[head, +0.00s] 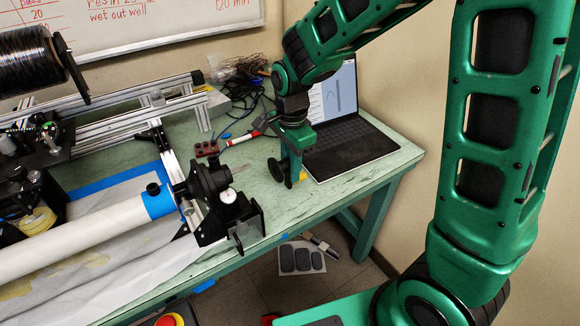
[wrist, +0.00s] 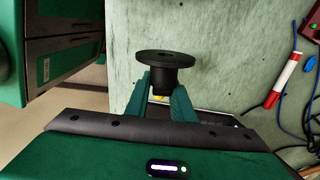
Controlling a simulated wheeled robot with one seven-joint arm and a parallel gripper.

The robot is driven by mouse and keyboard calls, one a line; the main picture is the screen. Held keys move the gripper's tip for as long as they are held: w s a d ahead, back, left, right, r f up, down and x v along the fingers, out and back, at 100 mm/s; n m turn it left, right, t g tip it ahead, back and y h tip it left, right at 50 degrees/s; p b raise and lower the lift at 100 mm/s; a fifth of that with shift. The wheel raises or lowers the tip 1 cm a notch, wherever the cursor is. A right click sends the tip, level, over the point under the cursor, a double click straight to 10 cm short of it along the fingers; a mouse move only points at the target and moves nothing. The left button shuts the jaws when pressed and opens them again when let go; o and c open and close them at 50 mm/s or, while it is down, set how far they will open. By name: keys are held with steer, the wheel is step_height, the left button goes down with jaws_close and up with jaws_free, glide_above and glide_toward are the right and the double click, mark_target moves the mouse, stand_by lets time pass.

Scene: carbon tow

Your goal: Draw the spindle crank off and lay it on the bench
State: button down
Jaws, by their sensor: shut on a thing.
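The spindle crank (head: 277,169), a black disc with a hub, is off the spindle (head: 205,182). My gripper (head: 293,172) is shut on its hub. In the wrist view the crank (wrist: 168,58) sits between the fingertips of my gripper (wrist: 165,92), its flange facing away from my palm. The spindle's thin bare shaft points toward the crank, with a clear gap between them. The crank is over the green bench (head: 262,210), near its front edge. I cannot tell whether it touches the top.
An open laptop (head: 350,140) stands behind and right of my gripper. A red-and-white marker (head: 243,138), a red block (head: 207,148) and cables lie behind. The white tube (head: 90,235) and its frame fill the left. Bare bench lies between spindle and gripper.

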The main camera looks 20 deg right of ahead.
steer(key=shift+f, duration=0.45)
steer(key=c, duration=1.5)
jaws_free()
steer(key=shift+o, duration=0.2)
steer(key=shift+r, duration=0.15)
step_height(320, 180, up, 10)
steer(key=shift+r, duration=0.25)
steer(key=s+d+r+n, duration=0.1)
steer(key=s+d+n, duration=0.2)
steer(key=s+d, duration=0.6)
steer(key=s+d+n, duration=0.3)
steer(key=s+d, duration=0.3)
steer(key=d, duration=0.6)
steer(key=s+d+f+n, duration=0.1)
steer(key=s+d+n, duration=0.1)
steer(key=s, duration=0.7)
steer(key=shift+s+d+f+n, duration=0.2)
steer(key=shift+s+d+n, duration=0.1)
steer(key=shift+d, duration=0.2)
